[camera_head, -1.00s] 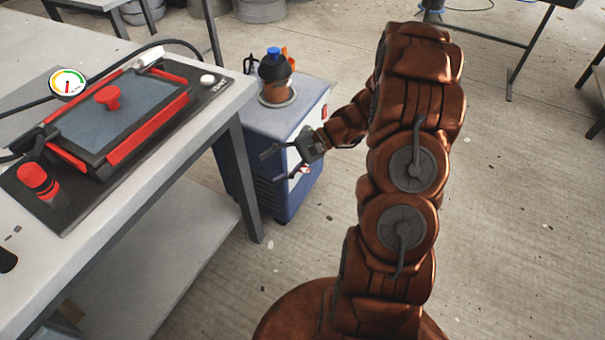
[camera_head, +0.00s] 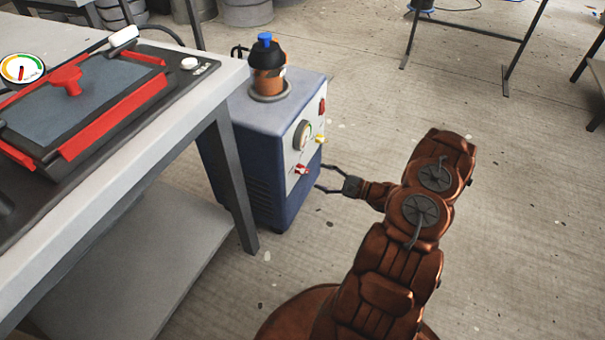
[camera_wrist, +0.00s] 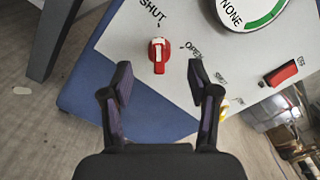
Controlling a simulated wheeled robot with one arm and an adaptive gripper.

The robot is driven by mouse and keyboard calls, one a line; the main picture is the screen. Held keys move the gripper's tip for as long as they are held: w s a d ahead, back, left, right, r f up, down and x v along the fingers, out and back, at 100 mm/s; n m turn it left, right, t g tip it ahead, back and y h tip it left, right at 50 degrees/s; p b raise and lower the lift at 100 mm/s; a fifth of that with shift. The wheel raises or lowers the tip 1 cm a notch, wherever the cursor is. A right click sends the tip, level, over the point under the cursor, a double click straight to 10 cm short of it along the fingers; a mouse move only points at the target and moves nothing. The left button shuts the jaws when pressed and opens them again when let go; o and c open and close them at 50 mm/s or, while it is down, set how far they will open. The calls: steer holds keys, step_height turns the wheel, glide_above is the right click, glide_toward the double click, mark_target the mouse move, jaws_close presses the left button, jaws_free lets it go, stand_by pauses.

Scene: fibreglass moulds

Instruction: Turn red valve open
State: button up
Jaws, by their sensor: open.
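The red valve (camera_head: 302,169) is a small knob low on the pale front panel of the blue machine (camera_head: 262,150). In the wrist view the red valve (camera_wrist: 159,55) carries a white bar that points roughly up and down, between the printed words SHUT at upper left and OPEN at right. My gripper (camera_head: 322,177) is open and empty, just in front of the panel and apart from the valve. In the wrist view my gripper (camera_wrist: 160,84) has its fingers on either side of the valve's line, with the valve beyond the fingertips.
A yellow knob (camera_head: 320,138), a gauge (camera_head: 302,134) and a red switch (camera_head: 322,106) share the panel. A dark-topped bottle (camera_head: 267,70) stands on the machine. The workbench (camera_head: 190,125) with a red-framed mould (camera_head: 80,100) is close at left.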

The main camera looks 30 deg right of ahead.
mark_target(307, 172)
steer(key=x, duration=0.2)
steer(key=b+x, duration=0.1)
steer(key=x, duration=0.2)
steer(key=f+x, duration=0.1)
steer(key=x, duration=0.1)
steer(key=shift+w, duration=0.4)
steer(key=c, duration=1.1)
